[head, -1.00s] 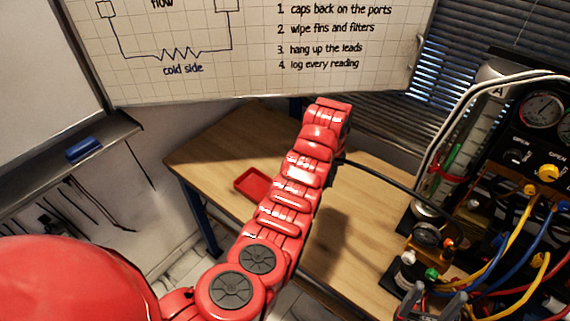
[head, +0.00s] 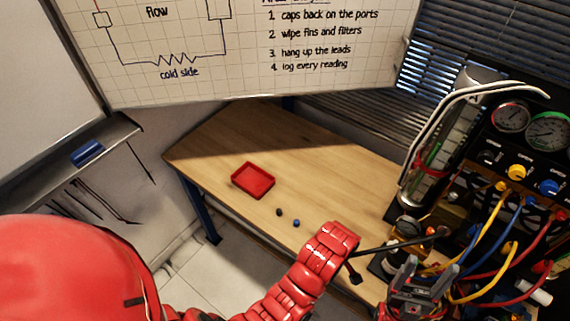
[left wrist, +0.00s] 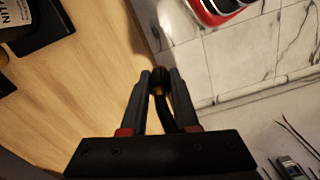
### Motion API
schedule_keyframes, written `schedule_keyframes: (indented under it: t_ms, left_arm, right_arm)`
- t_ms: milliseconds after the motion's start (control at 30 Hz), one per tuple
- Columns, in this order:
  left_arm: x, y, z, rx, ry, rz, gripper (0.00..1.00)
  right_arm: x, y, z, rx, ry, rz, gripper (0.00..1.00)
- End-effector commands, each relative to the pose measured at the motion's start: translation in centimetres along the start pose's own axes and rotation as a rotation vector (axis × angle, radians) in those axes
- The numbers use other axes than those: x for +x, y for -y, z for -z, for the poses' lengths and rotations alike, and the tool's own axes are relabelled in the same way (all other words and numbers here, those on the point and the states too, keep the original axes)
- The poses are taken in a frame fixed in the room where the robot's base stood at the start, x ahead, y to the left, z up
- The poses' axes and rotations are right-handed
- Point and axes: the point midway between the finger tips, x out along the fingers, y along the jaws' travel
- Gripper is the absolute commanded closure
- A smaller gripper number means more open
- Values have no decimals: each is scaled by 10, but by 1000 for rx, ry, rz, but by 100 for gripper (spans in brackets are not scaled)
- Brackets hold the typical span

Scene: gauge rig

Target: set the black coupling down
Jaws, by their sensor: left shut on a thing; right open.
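My left gripper (left wrist: 160,95) is shut on the black coupling (left wrist: 158,80), which has a brass-coloured part and a black hose running back between the fingers. In the left wrist view it is over the area of the table's edge; its height is unclear. In the head view my left arm comes up from the bottom, and the black hose (head: 405,243) runs right from its end toward the rig. The coupling and left fingertips cannot be made out clearly there. My right gripper (head: 418,275) is open at the lower right, in front of the rig.
A red tray (head: 236,183) lies on the wooden table (head: 222,150), with a small black cap (head: 279,212) and a blue cap (head: 296,223) nearer me. The gauge rig (head: 484,150) with yellow, blue and red hoses fills the right. The table's middle is clear.

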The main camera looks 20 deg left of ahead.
Motion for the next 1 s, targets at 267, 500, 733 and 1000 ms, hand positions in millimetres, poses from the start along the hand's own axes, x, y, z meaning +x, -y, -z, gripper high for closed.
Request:
schedule_keyframes:
  t_ms: [267, 500, 733, 1000]
  left_arm:
    - [5, -12, 10, -19, -5, -3, 100]
    - [14, -63, 49, -19, -4, -8, 100]
    - [19, -104, 82, -17, -2, -8, 100]
    - [12, -118, 96, -17, -2, -2, 100]
  right_arm:
    - [-11, 1, -2, 0, 0, 0, 31]
    - [-52, 3, -9, 0, 0, 0, 31]
    - [-94, 5, -16, 0, 0, 0, 31]
    - [-74, 4, -12, 0, 0, 0, 31]
